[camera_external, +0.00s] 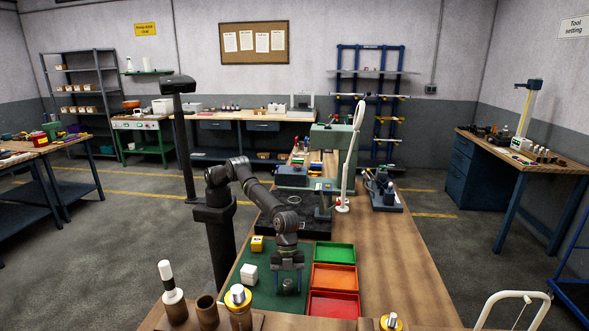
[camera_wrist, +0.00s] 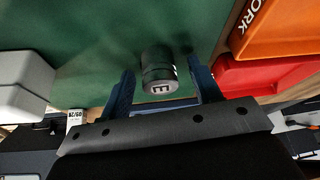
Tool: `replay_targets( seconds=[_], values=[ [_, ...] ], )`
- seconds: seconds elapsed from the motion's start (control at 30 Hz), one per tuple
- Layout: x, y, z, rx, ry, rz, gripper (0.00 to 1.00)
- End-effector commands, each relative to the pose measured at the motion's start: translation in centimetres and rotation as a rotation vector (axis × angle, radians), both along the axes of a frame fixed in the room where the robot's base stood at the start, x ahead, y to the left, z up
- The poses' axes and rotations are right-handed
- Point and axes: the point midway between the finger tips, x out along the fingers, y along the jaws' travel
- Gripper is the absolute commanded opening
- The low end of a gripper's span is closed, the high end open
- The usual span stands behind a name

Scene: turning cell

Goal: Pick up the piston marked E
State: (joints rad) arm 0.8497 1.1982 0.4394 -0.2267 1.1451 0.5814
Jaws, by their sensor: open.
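The piston marked E (camera_wrist: 159,72) is a dark grey cylinder with a white letter E on its end face. In the wrist view it lies between the two blue fingers of my gripper (camera_wrist: 161,88), with green mat showing on both sides of it. In the external view the piston (camera_external: 288,285) is a small dark shape on the green mat (camera_external: 262,292). My gripper (camera_external: 287,268) points down there with its fingers apart around or just above the piston. Whether the fingers reach down to its level is hard to tell.
Green (camera_external: 334,252), orange (camera_external: 335,277) and red (camera_external: 334,304) trays stand right of the mat. Brown cylinders (camera_external: 207,308) stand at the front left.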

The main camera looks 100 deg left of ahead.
Motion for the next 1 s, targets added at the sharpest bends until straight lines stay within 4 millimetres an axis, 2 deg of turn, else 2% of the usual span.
replay_targets(
  seconds=[0.13,0.4,0.77,1.0],
  values=[
    [0.0,0.0,0.1,-0.001,-0.001,0.0,0.58],
    [0.0,0.0,0.1,-0.001,-0.001,0.0,0.07],
    [0.0,0.0,0.6,-0.002,-0.001,0.0,0.07],
    [0.1,0.0,3.3,-0.003,-0.003,0.0,0.07]
  ],
)
